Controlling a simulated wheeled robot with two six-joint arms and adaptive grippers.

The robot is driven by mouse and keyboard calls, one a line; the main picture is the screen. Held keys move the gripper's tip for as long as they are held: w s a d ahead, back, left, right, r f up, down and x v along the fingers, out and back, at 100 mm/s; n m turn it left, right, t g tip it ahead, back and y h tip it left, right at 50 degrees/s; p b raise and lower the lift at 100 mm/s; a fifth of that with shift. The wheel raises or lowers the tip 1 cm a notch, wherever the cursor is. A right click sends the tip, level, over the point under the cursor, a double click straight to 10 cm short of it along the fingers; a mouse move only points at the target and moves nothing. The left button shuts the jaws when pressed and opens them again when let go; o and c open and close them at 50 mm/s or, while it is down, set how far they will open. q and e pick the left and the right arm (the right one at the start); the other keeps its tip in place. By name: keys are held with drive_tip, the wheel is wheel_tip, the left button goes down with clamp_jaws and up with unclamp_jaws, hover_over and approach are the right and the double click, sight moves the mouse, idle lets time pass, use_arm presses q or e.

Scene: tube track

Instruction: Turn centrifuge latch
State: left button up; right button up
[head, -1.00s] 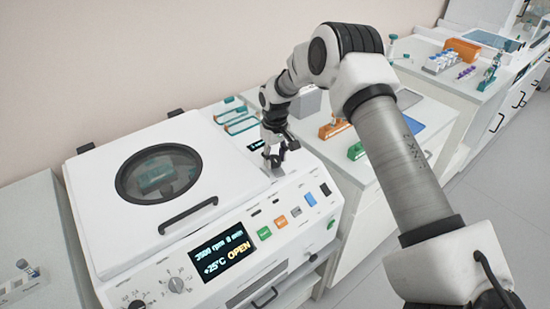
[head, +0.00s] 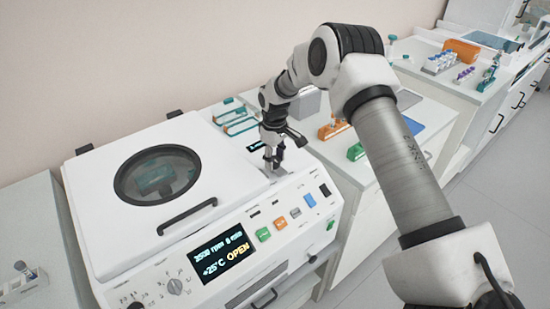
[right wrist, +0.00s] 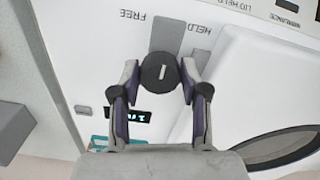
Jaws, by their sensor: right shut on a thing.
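The white centrifuge (head: 120,235) stands at the left in the head view, with its round-windowed lid (head: 100,180) down. Its display (head: 222,256) reads OPEN. The latch is a round dark knob (right wrist: 160,72) with a pale line mark, seen in the right wrist view on a grey plate between the words FREE and HELD. My right gripper (head: 272,167) points down at the right rear of the centrifuge top. In the right wrist view its two fingers (right wrist: 160,78) are shut on the knob from both sides. In the head view the gripper hides the knob. My left gripper is not in view.
The black lid handle (head: 188,216) lies left of my right gripper. Coloured buttons (head: 280,222) line the sloped front panel. Teal racks (head: 236,122) stand behind, and orange and green items (head: 333,130) sit on the bench to the right. Grey floor is free at the lower right.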

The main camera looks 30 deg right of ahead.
drive_tip(key=o, duration=1.1)
drive_tip(key=shift+s+f, duration=0.1)
drive_tip(key=shift+f, duration=0.1)
drive_tip(key=shift+c, duration=0.2)
drive_tip(key=shift+o, duration=0.4)
drive_tip(key=shift+w+a, duration=0.1)
drive_tip(key=shift+w, duration=0.1)
drive_tip(key=shift+r, duration=0.15)
wheel_tip(320, 180, up, 12)
drive_tip(key=shift+f, duration=0.2)
